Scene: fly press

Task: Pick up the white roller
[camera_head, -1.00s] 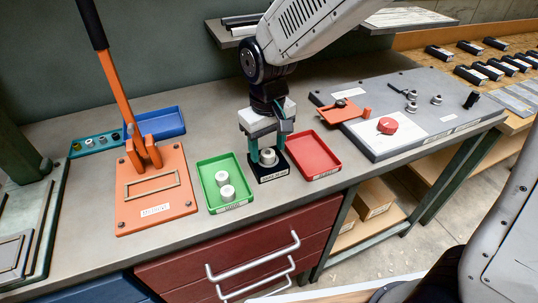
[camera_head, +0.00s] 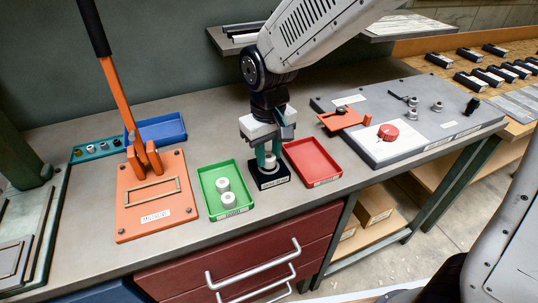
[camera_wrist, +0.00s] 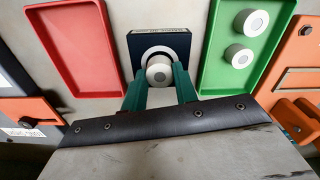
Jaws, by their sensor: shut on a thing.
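A white roller (camera_head: 269,161) stands in the black block (camera_head: 268,179) on the bench, between the green and red trays. In the wrist view, the white roller (camera_wrist: 159,72) shows its round end and centre hole, with a pale ring around it on the black block (camera_wrist: 176,43). My gripper (camera_head: 267,157) points down over the block, its teal fingers shut on this roller from both sides. The fingers of my gripper (camera_wrist: 160,86) hide part of the roller's sides. I cannot tell any gap between roller and block.
The green tray (camera_head: 211,206) to the left holds two white rollers (camera_head: 222,184) (camera_head: 228,200). An empty red tray (camera_head: 312,162) is close on the right.

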